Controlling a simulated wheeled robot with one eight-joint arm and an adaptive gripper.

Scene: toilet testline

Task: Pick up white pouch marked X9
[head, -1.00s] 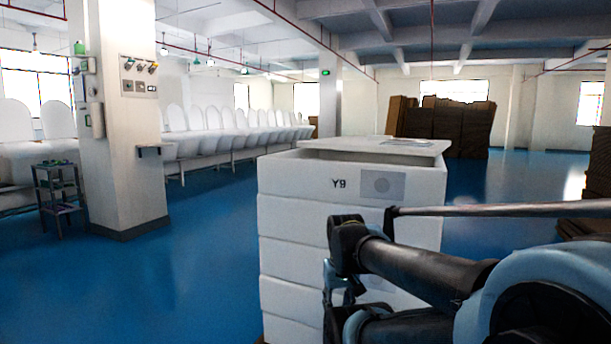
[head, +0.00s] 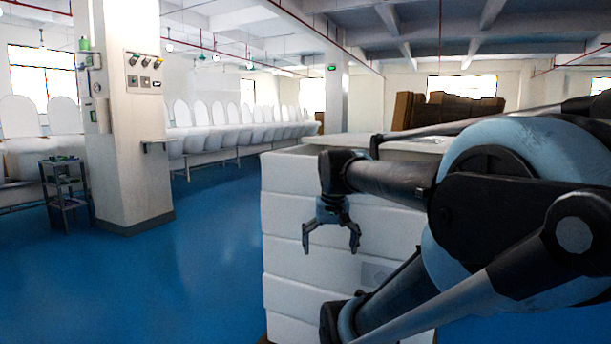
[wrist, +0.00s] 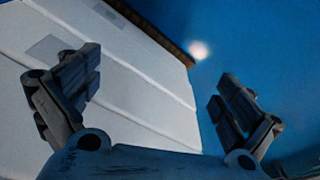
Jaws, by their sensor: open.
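My gripper (head: 332,240) is open and empty in the head view, pointing down in front of a stack of white foam boxes (head: 288,215). In the wrist view, my gripper (wrist: 158,95) has its two fingers spread wide, with the side of the white box stack (wrist: 120,60) behind the left finger and blue floor behind the right one. No white pouch marked X9 can be made out in either view. The inside of the top box is hidden from here, and my arm covers much of the stack's right side.
A square pillar (head: 130,120) with a small shelf stands at the left, beside a dark trolley (head: 62,190). A row of white toilets (head: 225,130) runs along the back left. Brown cartons (head: 450,110) stand behind the stack. Blue floor (head: 190,270) is clear at the left.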

